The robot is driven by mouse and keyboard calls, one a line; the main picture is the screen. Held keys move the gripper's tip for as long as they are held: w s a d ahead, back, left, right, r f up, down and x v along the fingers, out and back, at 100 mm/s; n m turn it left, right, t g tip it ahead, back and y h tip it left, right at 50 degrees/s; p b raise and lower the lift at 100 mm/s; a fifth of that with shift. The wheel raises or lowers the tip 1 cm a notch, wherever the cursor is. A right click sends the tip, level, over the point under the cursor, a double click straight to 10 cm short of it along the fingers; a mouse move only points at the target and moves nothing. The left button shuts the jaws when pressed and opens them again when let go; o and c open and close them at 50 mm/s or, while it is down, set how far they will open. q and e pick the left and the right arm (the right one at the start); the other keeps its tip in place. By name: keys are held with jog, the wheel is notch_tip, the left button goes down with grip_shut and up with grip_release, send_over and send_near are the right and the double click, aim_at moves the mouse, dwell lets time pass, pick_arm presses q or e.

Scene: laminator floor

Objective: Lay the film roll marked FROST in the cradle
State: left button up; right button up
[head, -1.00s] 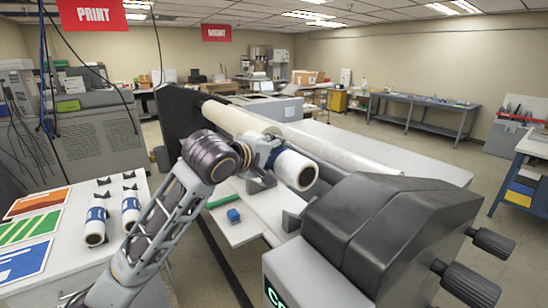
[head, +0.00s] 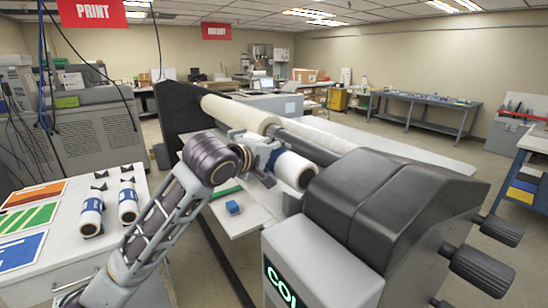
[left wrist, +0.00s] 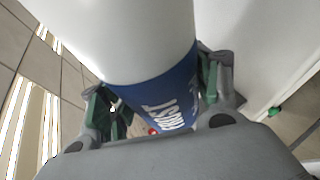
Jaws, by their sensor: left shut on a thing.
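My left gripper (head: 262,153) is shut on a white film roll (head: 297,171) with a blue band. In the left wrist view the band (left wrist: 165,105) reads FROST, partly cut off, between the two fingers. The roll is held roughly level at the front of the laminator. Just below it is the cradle, seen as grey brackets, the near one (head: 292,202) under the roll's near end. I cannot tell whether the roll touches them. My right gripper is not in view.
The laminator's black end housing (head: 375,195) stands close right of the roll. A blue block (head: 233,208) lies on the shelf below. Two blue-banded rolls (head: 90,215) (head: 128,205) rest on the left table among coloured sheets. A large cream roll (head: 238,113) lies behind the gripper.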

pick_arm(q)
jog(key=shift+f, duration=0.45)
jog(key=o, duration=1.5)
jog(key=shift+f, duration=0.1)
jog(key=shift+c, duration=0.2)
jog(key=shift+f, duration=0.1)
jog(key=shift+s, duration=0.1)
